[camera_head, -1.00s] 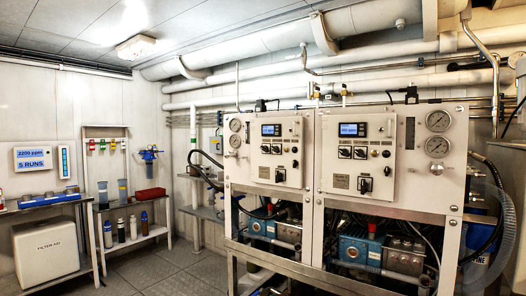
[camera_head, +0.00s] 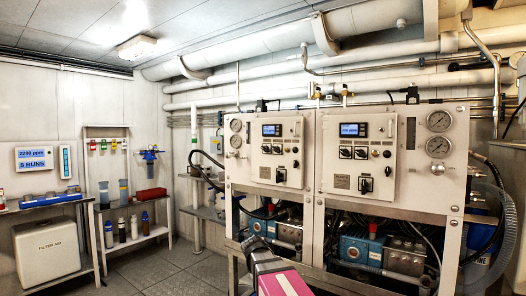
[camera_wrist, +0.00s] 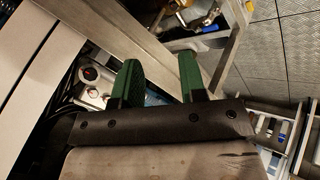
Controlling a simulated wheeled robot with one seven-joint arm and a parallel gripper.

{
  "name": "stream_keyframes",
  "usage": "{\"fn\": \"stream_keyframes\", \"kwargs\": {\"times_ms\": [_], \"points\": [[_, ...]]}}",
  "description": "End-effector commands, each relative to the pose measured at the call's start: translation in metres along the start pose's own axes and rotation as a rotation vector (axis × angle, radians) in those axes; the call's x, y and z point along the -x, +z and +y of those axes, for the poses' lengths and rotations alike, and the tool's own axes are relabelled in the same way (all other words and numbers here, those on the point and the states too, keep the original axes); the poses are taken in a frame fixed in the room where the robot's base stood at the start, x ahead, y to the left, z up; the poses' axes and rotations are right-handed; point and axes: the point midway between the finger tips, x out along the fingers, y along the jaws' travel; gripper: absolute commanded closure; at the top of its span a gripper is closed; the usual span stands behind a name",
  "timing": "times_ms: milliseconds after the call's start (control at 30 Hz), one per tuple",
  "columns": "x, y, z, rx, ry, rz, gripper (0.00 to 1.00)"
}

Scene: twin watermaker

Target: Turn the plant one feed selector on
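Two white control panels stand side by side. The left panel (camera_head: 281,130) has a lit display, a pair of black selectors (camera_head: 270,149) and a larger black switch (camera_head: 280,175) below. The right panel (camera_head: 352,170) has a similar pair of selectors (camera_head: 353,153) and a larger switch (camera_head: 365,185). Which is plant one, and how the selectors are set, I cannot read. My gripper (camera_wrist: 161,80) shows two green fingers spread apart with nothing between them. In the head view my arm is low in front of the frame, below the panels and apart from the selectors.
Blue pumps (camera_head: 358,248) and hoses fill the frame beneath the panels. Pressure gauges (camera_head: 438,134) sit at the right. A shelf with bottles (camera_head: 121,229) and a filter aid box (camera_head: 46,249) stand at the left. The floor (camera_head: 180,272) between is clear.

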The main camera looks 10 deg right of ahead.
Motion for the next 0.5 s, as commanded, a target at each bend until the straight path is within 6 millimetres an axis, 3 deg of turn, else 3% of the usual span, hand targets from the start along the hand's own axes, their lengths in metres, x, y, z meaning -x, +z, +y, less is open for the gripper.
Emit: {"fn": "stream_keyframes", "kwargs": {"times_ms": [33,100,367,500], "points": [[0.013,-0.019,0.009,0.008,0.035,0.029,0.62],[0.03,-0.039,0.02,0.018,0.083,0.064,0.62],[0.105,-0.107,0.064,0.046,0.267,0.191,0.62],[0.152,-0.14,0.087,0.054,0.367,0.257,0.62]]}}
